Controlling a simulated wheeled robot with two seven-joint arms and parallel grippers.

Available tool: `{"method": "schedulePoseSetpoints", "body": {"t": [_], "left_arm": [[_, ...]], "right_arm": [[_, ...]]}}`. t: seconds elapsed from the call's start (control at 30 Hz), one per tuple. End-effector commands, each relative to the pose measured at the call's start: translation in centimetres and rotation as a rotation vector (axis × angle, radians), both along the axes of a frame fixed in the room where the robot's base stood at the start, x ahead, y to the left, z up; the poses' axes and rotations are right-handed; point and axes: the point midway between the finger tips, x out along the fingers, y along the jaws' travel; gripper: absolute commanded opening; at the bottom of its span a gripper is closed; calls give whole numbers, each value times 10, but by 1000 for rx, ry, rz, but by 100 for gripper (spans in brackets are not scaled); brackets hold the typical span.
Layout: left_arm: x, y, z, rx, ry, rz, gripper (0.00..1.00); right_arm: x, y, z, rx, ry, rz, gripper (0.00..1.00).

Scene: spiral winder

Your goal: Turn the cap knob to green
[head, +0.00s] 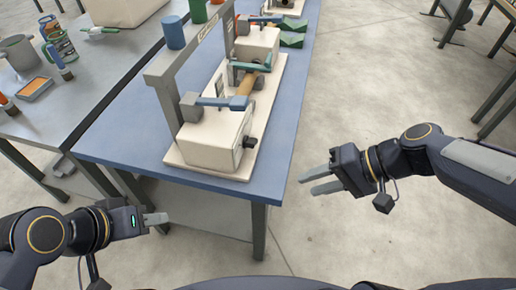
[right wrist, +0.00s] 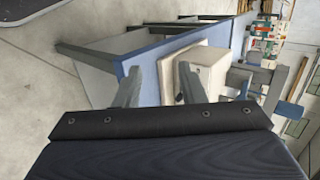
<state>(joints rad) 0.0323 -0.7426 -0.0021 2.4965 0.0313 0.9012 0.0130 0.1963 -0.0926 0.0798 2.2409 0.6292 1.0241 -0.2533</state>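The winder is a cream machine (head: 215,137) on a pale base at the near end of the blue table, with a blue bar and a wooden roller on top. A small black knob (head: 249,142) sticks out from its near right side; no green mark on it can be made out. The machine also shows in the right wrist view (right wrist: 208,70). My right gripper (head: 303,181) is open and empty, right of the table edge and apart from the machine. My left gripper (head: 166,218) is in front of the table, apart from everything; its finger gap cannot be made out.
The blue table (head: 120,140) carries a grey upright frame (head: 165,85) with coloured spools and green blocks (head: 292,41) further back. A grey bench (head: 90,70) with a mug, bottle and orange tray stands at left.

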Motion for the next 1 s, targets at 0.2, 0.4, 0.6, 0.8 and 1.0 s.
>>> {"method": "schedulePoseSetpoints", "body": {"t": [0.2,0.4,0.6,0.8,1.0], "left_arm": [[0,0,-24,0,0,0,36],[0,0,-35,0,0,0,36],[0,0,-38,0,0,0,36],[0,0,-35,0,0,0,36],[0,0,-32,0,0,0,36]], "right_arm": [[77,33,-42,392,180,-68,36],[135,41,-77,664,257,-193,36],[158,43,-92,765,276,-257,36],[165,66,-92,770,278,-259,36],[173,97,-92,767,278,-258,36]]}}
